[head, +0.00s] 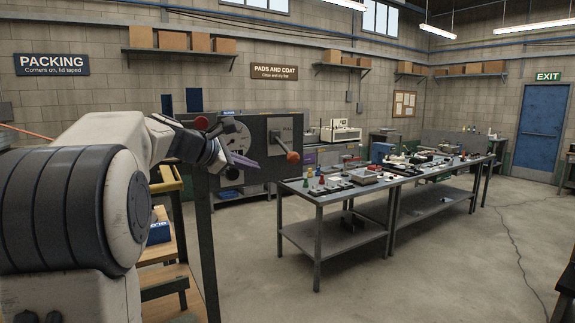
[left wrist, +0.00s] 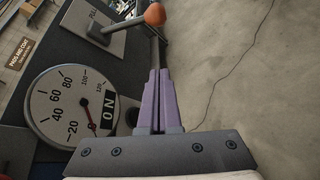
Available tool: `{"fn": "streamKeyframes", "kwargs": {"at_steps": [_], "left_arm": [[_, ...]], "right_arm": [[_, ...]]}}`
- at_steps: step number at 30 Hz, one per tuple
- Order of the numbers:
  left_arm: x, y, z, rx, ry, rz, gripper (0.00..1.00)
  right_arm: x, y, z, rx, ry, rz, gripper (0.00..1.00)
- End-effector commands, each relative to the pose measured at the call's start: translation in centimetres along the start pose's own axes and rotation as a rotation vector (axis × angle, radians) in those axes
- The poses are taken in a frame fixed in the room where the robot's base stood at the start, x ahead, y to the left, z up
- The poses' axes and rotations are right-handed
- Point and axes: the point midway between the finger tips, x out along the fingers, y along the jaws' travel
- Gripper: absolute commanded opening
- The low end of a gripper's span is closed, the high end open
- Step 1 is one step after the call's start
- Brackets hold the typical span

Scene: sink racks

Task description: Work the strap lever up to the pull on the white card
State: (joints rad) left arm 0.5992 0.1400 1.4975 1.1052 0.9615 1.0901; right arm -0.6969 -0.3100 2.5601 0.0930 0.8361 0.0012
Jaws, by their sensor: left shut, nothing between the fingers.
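The strap lever (head: 280,144) is a grey arm with an orange ball knob (head: 293,156) on a dark upright panel (head: 258,128). The arm slopes down to the right. My left gripper (head: 250,165) has purple fingers, shut and empty, in front of the panel, left of the knob. In the left wrist view the fingers (left wrist: 158,78) point toward the knob (left wrist: 155,14), with a visible gap. My right gripper is not in view.
A round dial (left wrist: 70,106) with an ON window is on the panel left of the fingers. A grey workbench (head: 340,190) with many small items stands to the right. A wooden stand (head: 165,255) is below my left arm. Open floor (head: 450,260) lies at the right.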

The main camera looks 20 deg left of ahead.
Motion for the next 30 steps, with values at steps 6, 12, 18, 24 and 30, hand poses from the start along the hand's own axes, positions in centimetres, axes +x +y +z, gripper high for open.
{"fn": "streamKeyframes", "kwargs": {"at_steps": [6,12,18,24,30], "left_arm": [[0.7,0.1,-0.1,-0.002,0.001,-0.001,0.00],[4.0,0.2,-0.1,-0.003,0.003,-0.003,0.00],[8.4,0.2,0.0,-0.001,0.002,-0.004,0.00],[9.1,0.3,2.2,0.003,0.001,0.001,0.00],[8.7,0.0,3.6,0.002,0.002,-0.001,0.00]], "right_arm": [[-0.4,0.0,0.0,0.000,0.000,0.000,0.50],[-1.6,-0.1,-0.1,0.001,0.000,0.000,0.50],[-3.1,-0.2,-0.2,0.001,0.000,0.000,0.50],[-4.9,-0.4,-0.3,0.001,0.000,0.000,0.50],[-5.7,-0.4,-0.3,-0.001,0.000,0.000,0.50]]}}
